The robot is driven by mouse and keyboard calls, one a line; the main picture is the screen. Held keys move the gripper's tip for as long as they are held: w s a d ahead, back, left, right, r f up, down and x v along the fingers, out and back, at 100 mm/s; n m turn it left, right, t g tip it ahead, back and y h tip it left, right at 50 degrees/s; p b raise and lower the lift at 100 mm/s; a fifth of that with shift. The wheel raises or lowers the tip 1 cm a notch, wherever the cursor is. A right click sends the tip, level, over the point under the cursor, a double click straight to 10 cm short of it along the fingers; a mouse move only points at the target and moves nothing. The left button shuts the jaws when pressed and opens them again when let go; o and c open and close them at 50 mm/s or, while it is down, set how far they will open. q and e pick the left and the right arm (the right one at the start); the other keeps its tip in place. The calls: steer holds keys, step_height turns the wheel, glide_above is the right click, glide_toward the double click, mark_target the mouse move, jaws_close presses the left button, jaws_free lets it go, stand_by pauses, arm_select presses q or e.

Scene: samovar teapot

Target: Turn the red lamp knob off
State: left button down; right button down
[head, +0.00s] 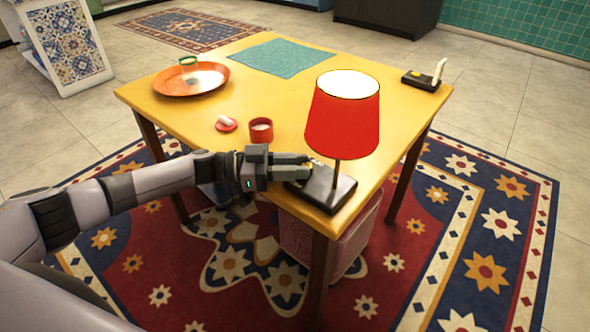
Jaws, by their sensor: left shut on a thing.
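The red lamp (343,125) stands at the near right part of the yellow table. The inside of its shade looks bright white from above. Its dark base (340,190) sits near the table's front corner. My left gripper (308,168) reaches in from the left, low over the base at its left side. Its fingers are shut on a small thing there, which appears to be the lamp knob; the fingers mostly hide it. My right gripper is not in view.
The yellow table (210,115) also holds a red cup (261,131), a small red saucer (226,125), an orange tray (190,82) and a teal cloth (281,57). A black box with a white lever (422,80) is at the far right corner.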

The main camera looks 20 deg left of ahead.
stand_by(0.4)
arm_select(q)
steer(key=c, duration=0.9)
jaws_free()
steer(key=shift+o, duration=0.2)
steer(key=shift+v, duration=3.55)
